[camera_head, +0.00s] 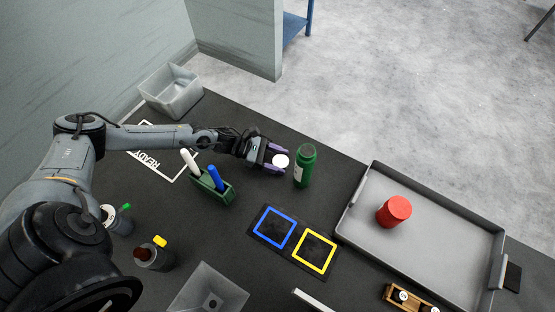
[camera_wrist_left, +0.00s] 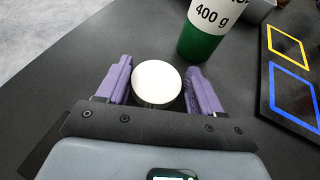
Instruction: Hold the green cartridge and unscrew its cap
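The green cartridge (camera_head: 305,166) stands upright on the dark table, just right of my left gripper. It has a white label, and its top looks dark green in the head view. In the left wrist view the cartridge (camera_wrist_left: 205,28) shows "400 g" on its label, and its top is cut off. My left gripper (camera_head: 276,158) has purple fingers, spread open. A white round-topped object (camera_head: 281,161) is between the fingertips, and it also shows in the left wrist view (camera_wrist_left: 157,82) with a dark lower part. Narrow gaps seem to separate it from the fingers. My right gripper is not in view.
A grey tray (camera_head: 460,221) with a red cylinder (camera_head: 394,211) is on the right. A mat with blue (camera_head: 267,238) and yellow (camera_head: 300,262) squares lies in front. A green holder (camera_head: 205,193) with two markers stands left.

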